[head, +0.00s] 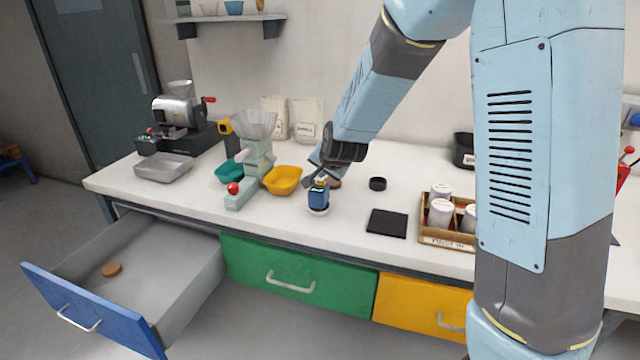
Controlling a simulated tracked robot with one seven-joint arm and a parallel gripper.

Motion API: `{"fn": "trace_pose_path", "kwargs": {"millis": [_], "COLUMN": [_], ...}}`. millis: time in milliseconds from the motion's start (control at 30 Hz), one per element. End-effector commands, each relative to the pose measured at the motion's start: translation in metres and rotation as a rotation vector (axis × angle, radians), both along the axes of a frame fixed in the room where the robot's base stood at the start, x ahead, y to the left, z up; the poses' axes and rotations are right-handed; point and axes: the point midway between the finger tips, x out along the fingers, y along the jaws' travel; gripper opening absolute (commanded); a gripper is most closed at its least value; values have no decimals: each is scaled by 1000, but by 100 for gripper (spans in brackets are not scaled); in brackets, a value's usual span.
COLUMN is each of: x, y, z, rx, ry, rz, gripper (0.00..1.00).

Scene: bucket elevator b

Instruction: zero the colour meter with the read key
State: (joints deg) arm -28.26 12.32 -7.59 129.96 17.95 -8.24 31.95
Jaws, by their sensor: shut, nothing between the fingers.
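A small blue device with a dark top, which looks like the colour meter (319,197), stands upright on a pale round base on the white bench. My gripper (313,178) is shut and empty. It points down from the upper right at the top of the blue device. Whether the fingertips touch the device I cannot tell. The read key and any display are too small to make out. A round brown thing shows partly behind my gripper.
A black ring (377,184) and a black pad (387,223) lie to the right, before a wooden box (447,238) of white-lidded jars. Left stand a yellow bowl (282,180), a grinder (255,160) and a teal bowl (229,173).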

Motion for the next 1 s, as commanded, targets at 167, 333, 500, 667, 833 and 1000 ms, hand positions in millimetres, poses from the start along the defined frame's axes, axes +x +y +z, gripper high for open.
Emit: {"fn": "trace_pose_path", "kwargs": {"millis": [167, 333, 500, 667, 833, 1000], "x": [0, -1, -1, -1, -1, -1], "y": [0, 0, 0, 0, 0, 0], "z": [-4, -7, -7, -7, -9, -10], "rx": [-1, 1, 0, 0, 0, 0], "ry": [1, 0, 0, 0, 0, 0], "rz": [-1, -1, 0, 0, 0, 0], "gripper": [0, 0, 0, 0, 0, 0]}}
